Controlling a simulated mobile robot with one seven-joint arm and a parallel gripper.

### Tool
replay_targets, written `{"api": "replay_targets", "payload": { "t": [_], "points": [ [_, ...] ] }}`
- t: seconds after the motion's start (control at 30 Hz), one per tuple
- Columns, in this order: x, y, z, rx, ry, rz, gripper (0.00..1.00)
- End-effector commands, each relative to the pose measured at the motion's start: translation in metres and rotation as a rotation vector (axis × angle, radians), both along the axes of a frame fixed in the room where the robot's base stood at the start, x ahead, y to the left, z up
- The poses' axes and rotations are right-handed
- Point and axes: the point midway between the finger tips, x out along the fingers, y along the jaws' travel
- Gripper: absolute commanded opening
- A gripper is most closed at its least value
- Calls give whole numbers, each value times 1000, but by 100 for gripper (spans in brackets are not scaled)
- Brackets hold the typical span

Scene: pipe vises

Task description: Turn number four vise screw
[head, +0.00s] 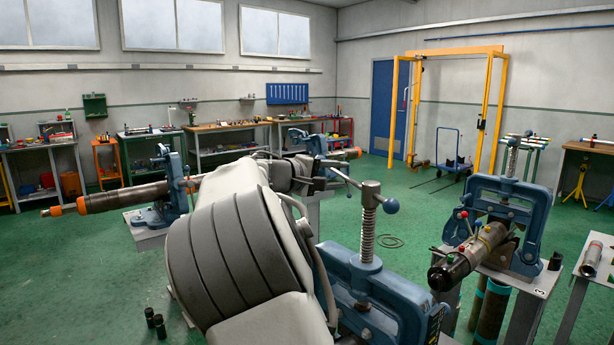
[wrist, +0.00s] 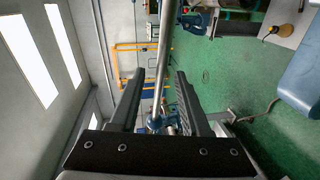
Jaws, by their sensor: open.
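The nearest blue vise (head: 385,290) stands at the front centre, with an upright threaded screw (head: 368,240). A grey handle bar crosses the screw's head (head: 369,190), with a blue ball (head: 391,206) on its right end. The bar's other end runs up and left to my gripper (head: 325,172). In the wrist view my gripper (wrist: 160,74) is open. The handle bar (wrist: 164,40) runs lengthwise between the two dark fingers, with visible gaps on both sides. I cannot read a number four on this vise; my arm hides part of it.
A vise marked 3 (head: 508,195) stands at the right, holding a dark pipe (head: 475,250). Another vise (head: 172,180) with a long orange-tipped pipe (head: 125,197) stands left. Workbenches (head: 225,127) line the back wall.

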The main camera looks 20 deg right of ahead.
Motion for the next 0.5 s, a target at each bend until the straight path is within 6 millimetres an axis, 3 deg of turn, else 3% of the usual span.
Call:
{"api": "replay_targets", "payload": {
  "t": [0.5],
  "points": [
    [-49, 110, 23, 1, -3, 5, 47]
  ]
}}
